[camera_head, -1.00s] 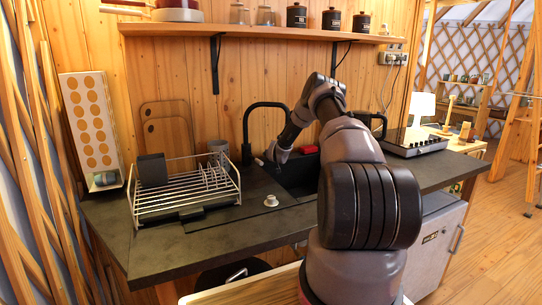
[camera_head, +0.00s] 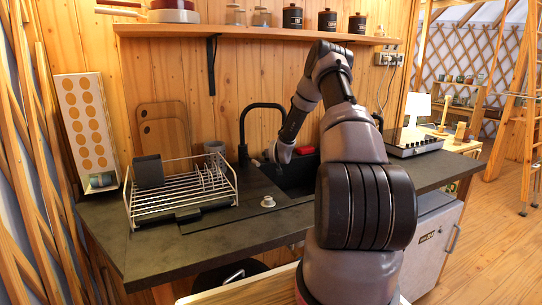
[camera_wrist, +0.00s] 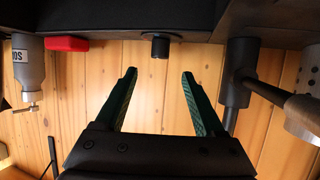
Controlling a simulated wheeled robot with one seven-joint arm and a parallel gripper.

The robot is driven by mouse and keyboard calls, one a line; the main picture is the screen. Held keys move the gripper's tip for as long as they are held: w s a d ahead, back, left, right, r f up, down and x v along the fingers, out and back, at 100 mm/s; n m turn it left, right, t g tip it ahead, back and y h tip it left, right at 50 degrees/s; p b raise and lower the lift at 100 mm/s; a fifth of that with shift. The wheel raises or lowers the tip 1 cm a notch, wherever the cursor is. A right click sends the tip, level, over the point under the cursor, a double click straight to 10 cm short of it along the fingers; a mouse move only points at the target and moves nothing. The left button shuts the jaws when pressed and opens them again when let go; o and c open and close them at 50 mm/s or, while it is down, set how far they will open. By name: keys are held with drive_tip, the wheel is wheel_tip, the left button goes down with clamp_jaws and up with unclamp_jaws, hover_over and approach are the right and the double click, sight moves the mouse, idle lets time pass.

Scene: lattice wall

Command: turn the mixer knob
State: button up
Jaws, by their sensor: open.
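The black tap (camera_head: 243,135) stands at the back of the counter, left of my arm. It also shows in the wrist view (camera_wrist: 238,85), where the scene appears upside down. A side lever with a pale tip (camera_wrist: 268,92) sticks out from its thicker body; this looks like the mixer knob. In the head view a pale tip (camera_head: 256,163) shows by the tap's base. My gripper (camera_wrist: 158,72) is open and empty, its green-lined fingers pointing toward the counter and wall. The tap is to their right, apart from them. A short black cylinder (camera_wrist: 160,48) shows between the fingertips.
A dark sink (camera_head: 296,177) lies under my arm, with a red block (camera_head: 305,150) behind it. A soap bottle (camera_wrist: 28,70) is left in the wrist view. A dish rack (camera_head: 180,192) and a small white round piece (camera_head: 268,201) are on the counter. A shelf (camera_head: 250,37) hangs above.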

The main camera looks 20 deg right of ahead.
idle(0.3)
drive_tip(key=s+a+r+g+y, duration=0.1)
drive_tip(key=s+a+r, duration=0.4)
drive_tip(key=r, duration=0.4)
drive_tip(key=s+a+r+g+y, duration=0.1)
drive_tip(key=s+a+r, duration=0.35)
drive_tip(key=r, duration=0.45)
drive_tip(key=s+a+r+g, duration=0.1)
drive_tip(key=s+a+r, duration=0.4)
drive_tip(key=r, duration=0.5)
drive_tip(key=s+a+r+g+y, duration=0.1)
drive_tip(key=s+a+r, duration=0.1)
drive_tip(key=s, duration=1)
drive_tip(key=s+a+r+m+g+y, duration=0.1)
drive_tip(key=s+a+r, duration=0.1)
drive_tip(key=s, duration=1)
drive_tip(key=s+a+r+g+y, duration=0.1)
drive_tip(key=s+a, duration=0.3)
drive_tip(key=s, duration=0.9)
drive_tip(key=shift+a+r, duration=0.25)
drive_tip(key=shift+r, duration=0.6)
